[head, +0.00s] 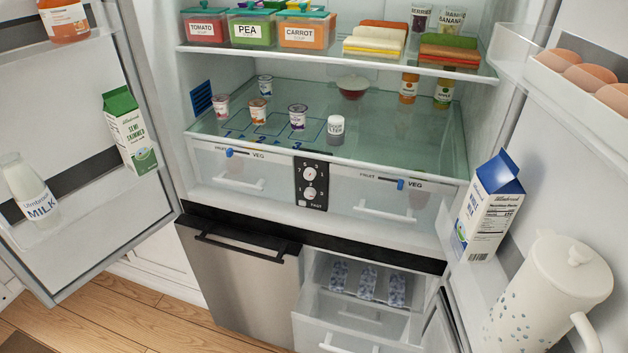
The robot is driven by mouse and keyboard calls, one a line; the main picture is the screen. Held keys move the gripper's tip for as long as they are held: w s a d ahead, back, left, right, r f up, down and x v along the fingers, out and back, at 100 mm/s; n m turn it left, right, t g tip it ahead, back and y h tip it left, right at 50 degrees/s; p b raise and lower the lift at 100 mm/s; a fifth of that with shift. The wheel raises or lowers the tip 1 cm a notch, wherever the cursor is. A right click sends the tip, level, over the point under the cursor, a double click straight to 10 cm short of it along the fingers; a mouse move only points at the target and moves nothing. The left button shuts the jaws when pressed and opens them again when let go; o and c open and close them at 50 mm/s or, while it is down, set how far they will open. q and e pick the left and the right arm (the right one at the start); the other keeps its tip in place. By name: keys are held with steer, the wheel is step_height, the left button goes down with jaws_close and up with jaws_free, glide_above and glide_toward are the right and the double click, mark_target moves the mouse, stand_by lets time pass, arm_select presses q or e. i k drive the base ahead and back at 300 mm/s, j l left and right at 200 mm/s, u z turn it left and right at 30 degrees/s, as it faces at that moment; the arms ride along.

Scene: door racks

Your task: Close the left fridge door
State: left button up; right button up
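The left fridge door (95,187) stands wide open at the left of the head view. Its inner side faces me. Its racks hold an orange-labelled bottle (64,20), a green semi-skimmed milk carton (131,132) and a glass milk bottle (30,190). The fridge interior (390,125) is open to view. Neither of my grippers shows in the head view.
The right door (560,110) is also open, with eggs (590,77), a blue-topped milk carton (488,207) and a white jug (548,295). A lower freezer drawer (345,330) is pulled out. Wooden floor (130,318) shows clear at lower left.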

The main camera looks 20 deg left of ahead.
mark_target(52, 114)
steer(key=j+z, duration=0.15)
steer(key=j, duration=0.5)
steer(key=j+z, duration=0.1)
steer(key=j, duration=0.55)
steer(key=j+z, duration=0.15)
steer(key=j, duration=0.45)
steer(key=j+z, duration=0.15)
steer(key=j, duration=0.5)
steer(key=k+j+z, duration=0.1)
steer(key=j, duration=0.5)
steer(key=k+j+z, duration=0.15)
steer(key=j, duration=0.5)
steer(key=k+j+z, duration=0.15)
steer(key=j, duration=0.45)
steer(key=k+j+z, duration=0.1)
steer(key=j, duration=0.45)
steer(key=k, duration=0.1)
